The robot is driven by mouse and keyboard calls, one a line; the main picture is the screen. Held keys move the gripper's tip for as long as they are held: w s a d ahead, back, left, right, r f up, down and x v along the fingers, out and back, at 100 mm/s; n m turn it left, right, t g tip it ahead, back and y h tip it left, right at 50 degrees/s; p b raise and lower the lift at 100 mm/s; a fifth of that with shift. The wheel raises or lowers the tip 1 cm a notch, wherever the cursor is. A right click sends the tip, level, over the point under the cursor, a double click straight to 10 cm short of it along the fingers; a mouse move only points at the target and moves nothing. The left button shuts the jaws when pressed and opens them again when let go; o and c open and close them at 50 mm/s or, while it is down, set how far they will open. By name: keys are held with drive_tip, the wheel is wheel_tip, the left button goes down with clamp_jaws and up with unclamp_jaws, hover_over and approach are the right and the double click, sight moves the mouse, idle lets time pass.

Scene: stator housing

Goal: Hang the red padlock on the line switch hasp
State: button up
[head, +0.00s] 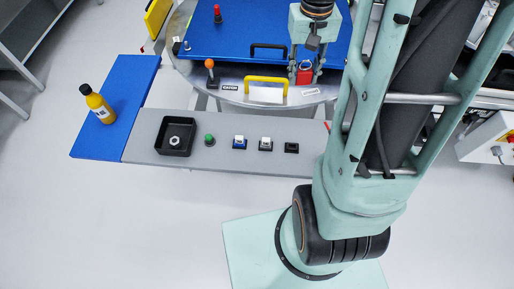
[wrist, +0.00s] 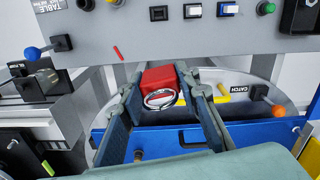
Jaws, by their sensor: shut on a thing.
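The red padlock (head: 305,77) is held between the two fingers of my gripper (head: 305,72), above the front rim of the round table in the head view. In the wrist view my gripper (wrist: 162,78) is shut on the red body of the padlock (wrist: 158,75). Its silvery shackle shows as a ring on the side toward the wrist camera, clear of the fingers. I cannot make out the line switch hasp for sure in either view. A white box with a grey switch (head: 496,151) stands at the far right of the head view, well away from my gripper.
A yellow handle (head: 266,80) and an orange-knobbed catch lever (head: 210,67) are left of my gripper. A grey control panel (head: 225,165) with buttons and a black tray (head: 175,137) lies in front. A yellow bottle (head: 98,104) stands on a blue board (head: 140,80).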

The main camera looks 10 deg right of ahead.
drive_tip(key=s+d+f+m+b, duration=0.2)
drive_tip(key=s+d+f+b, duration=0.6)
drive_tip(key=s+f+b, duration=0.15)
drive_tip(key=b, duration=0.1)
hover_over(286, 136)
drive_tip(key=f, duration=0.9)
drive_tip(key=shift+s+d+f, duration=0.25)
drive_tip(key=shift+d+f, duration=0.05)
drive_tip(key=shift+f, duration=0.1)
drive_tip(key=shift+a+f, duration=0.15)
drive_tip(key=shift+f, duration=0.1)
drive_tip(key=shift+w+a+f+b, duration=0.1)
drive_tip(key=shift+f+b, duration=0.15)
drive_tip(key=shift+f, duration=0.6)
drive_tip(key=shift+w+a+f+b, duration=0.1)
drive_tip(key=shift+f+b, duration=0.1)
drive_tip(key=shift+f, duration=0.65)
drive_tip(key=shift+f, duration=0.1)
drive_tip(key=o, duration=1.2)
